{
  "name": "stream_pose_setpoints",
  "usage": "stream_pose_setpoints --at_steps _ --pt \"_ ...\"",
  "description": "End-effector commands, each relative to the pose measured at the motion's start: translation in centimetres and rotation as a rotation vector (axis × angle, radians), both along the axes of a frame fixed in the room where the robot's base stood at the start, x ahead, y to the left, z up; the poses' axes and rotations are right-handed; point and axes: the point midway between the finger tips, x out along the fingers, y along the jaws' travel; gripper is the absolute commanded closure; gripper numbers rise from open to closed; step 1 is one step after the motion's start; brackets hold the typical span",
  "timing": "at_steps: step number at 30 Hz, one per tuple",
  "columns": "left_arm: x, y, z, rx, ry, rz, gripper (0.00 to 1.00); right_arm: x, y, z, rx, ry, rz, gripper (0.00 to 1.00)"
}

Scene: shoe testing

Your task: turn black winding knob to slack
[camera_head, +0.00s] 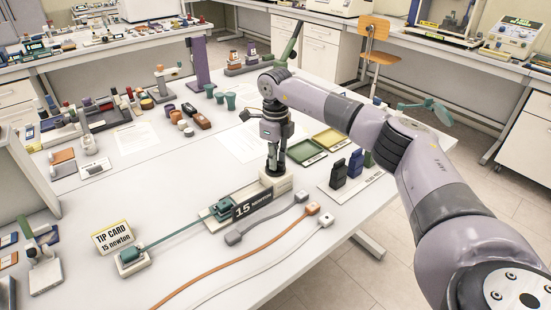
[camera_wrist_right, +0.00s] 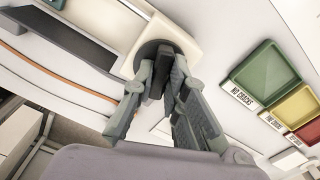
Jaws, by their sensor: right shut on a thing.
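My right gripper (camera_head: 274,171) points down over the block. In the right wrist view its two fingers (camera_wrist_right: 160,82) are closed around the knob's bar. In the head view the fingers mostly hide the knob. A teal strap (camera_head: 175,240) runs left to a small clamp (camera_head: 132,260). My left gripper is out of view.
A yellow tip card (camera_head: 114,236) stands behind the clamp. Grey, orange and white cables (camera_head: 265,257) lie in front.

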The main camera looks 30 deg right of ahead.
Motion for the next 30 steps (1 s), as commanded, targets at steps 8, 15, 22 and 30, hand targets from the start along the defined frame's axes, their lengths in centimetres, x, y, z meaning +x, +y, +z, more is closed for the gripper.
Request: stream_pose_setpoints --at_steps 8,15,22,30 --pt "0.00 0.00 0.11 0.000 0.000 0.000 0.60 0.10 -0.05 0.16 -0.001 -0.005 0.261 1.00" --pt "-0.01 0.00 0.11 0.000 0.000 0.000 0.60 0.12 -0.05 0.18 -0.001 -0.005 0.488 1.00" --pt "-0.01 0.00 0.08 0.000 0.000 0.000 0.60 0.11 -0.04 0.19 -0.001 -0.005 0.707 1.00" --pt "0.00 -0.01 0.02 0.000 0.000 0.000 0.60 0.13 -0.03 0.21 0.000 -0.006 0.963 1.00"
